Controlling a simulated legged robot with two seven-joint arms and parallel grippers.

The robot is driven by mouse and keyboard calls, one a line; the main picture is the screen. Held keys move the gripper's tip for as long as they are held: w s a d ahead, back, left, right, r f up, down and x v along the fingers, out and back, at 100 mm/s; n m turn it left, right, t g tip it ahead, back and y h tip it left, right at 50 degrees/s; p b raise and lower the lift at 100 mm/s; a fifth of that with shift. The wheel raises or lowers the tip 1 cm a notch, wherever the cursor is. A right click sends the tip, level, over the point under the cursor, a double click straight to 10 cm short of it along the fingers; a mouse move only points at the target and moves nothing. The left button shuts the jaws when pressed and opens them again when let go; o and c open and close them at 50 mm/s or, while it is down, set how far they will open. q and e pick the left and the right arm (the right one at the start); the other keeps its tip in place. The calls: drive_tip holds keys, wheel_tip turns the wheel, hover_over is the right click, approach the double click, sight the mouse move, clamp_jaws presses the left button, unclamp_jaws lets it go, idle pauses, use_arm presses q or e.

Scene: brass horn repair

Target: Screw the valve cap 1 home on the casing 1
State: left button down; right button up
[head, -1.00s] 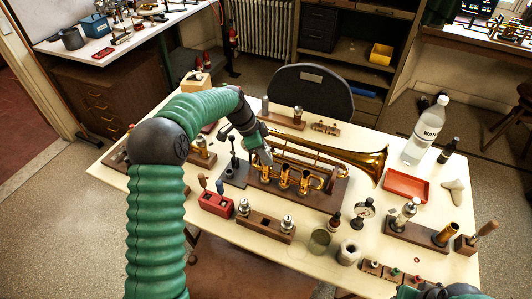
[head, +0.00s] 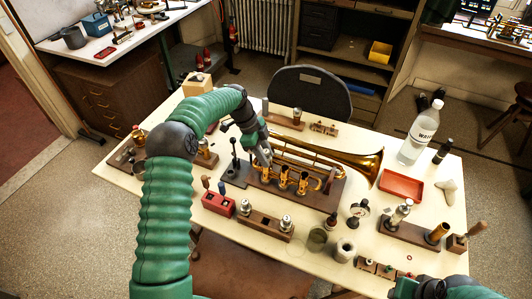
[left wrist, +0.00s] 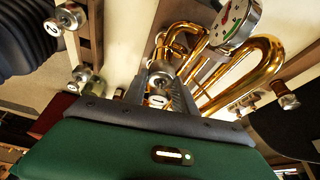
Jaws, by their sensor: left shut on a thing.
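The brass horn (head: 335,165) lies on a dark wooden board (head: 325,203) in the middle of the table, with its upright valve casings (head: 283,178) in a row along the near side. My left gripper (head: 264,158) is over the left end of this row, pointing down, and hides casing 1 in the head view. In the left wrist view it is shut on valve cap 1 (left wrist: 158,82), a silvery cap marked "1". Brass tubing (left wrist: 245,80) shows behind the cap. I cannot tell whether the cap touches the casing. My right gripper (head: 432,288) shows only partly at the bottom edge.
A wooden block (head: 265,224) with two silvery valve parts stands nearer me, beside a red block (head: 217,204). A dial gauge (head: 359,210), a red tray (head: 401,186) and a water bottle (head: 420,133) stand to the right. Jars crowd the front of the horn.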

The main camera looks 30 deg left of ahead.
idle(0.3)
use_arm(q)
drive_tip(key=shift+r+m+g+p, duration=0.1)
drive_tip(key=shift+m+g+p, duration=0.4)
drive_tip(key=shift+m+p, duration=0.7)
drive_tip(key=shift+m+g+p, duration=0.3)
drive_tip(key=shift+m, duration=1.1)
drive_tip(key=c, duration=0.9)
unclamp_jaws()
drive_tip(key=shift+a, duration=0.1)
